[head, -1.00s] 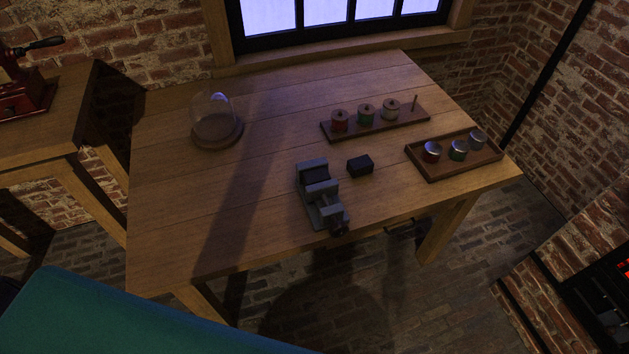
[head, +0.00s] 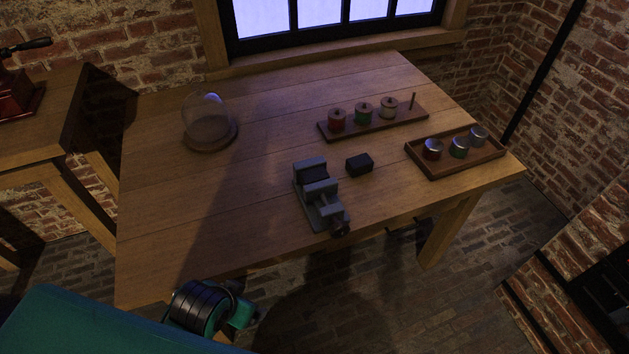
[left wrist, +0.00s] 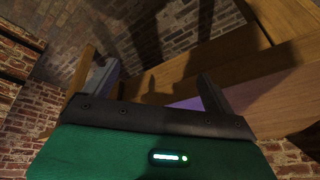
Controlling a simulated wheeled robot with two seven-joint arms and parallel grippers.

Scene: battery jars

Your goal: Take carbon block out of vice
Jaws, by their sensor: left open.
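A grey vice (head: 328,212) stands on the wooden table, right of the middle in the head view. A dark block (head: 314,173) shows between its jaws; its faces are mostly hidden by them. A separate black block (head: 360,164) lies on the table just right of the vice. My left gripper (left wrist: 155,82) is open and empty in the left wrist view, its two fingers well apart. In the head view, part of my left arm shows below the table's front edge, apart from the vice; the fingers cannot be made out there. My right gripper is in no view.
A glass dome (head: 208,122) stands on the left of the table (head: 190,225). A wooden board (head: 400,122) with several spools and a peg is at the back. A tray (head: 480,158) with several lidded jars is at the right. The table's left front is clear.

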